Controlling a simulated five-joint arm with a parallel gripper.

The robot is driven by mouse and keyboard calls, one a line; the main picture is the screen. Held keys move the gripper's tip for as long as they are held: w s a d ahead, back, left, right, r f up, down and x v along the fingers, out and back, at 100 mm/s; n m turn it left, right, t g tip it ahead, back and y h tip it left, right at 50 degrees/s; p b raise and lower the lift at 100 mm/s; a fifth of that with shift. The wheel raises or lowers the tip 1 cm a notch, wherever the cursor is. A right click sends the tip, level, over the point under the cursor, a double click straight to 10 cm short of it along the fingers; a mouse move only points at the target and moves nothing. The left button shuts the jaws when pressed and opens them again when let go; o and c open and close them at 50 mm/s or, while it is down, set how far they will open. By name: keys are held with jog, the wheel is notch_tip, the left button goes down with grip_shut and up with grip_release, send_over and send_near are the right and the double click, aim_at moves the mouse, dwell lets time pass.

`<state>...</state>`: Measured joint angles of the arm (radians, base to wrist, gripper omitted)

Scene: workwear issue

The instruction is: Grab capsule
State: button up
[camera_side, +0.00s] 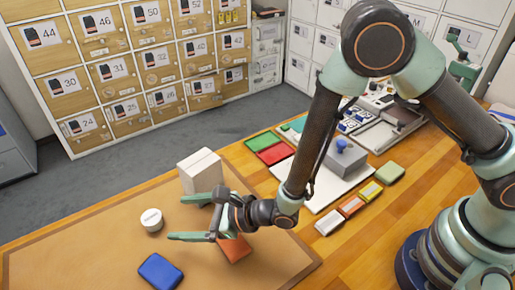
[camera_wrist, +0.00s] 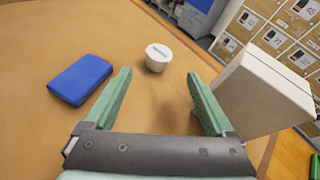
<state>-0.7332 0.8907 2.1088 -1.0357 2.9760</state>
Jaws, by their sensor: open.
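The capsule is a small white round tub with dark print on its lid (camera_side: 151,219). It stands upright on the tan mat, and the wrist view shows it ahead of my fingertips, roughly centred between them (camera_wrist: 158,57). My gripper (camera_side: 187,217) is open and empty, low over the mat and to the right of the capsule. Its two green fingers point toward the capsule, and it also shows in the wrist view (camera_wrist: 158,74). A gap remains visible between the fingertips and the capsule.
A blue block (camera_side: 161,271) lies in front of the capsule. A white box (camera_side: 199,171) stands close behind my upper finger. An orange-red block (camera_side: 234,248) lies partly under my gripper. The tan mat (camera_side: 80,247) is clear to the left.

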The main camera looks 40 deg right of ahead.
aim_at(159, 218)
jog(key=shift+x, duration=3.8)
jog(key=shift+s+a+r, duration=0.1)
grip_shut()
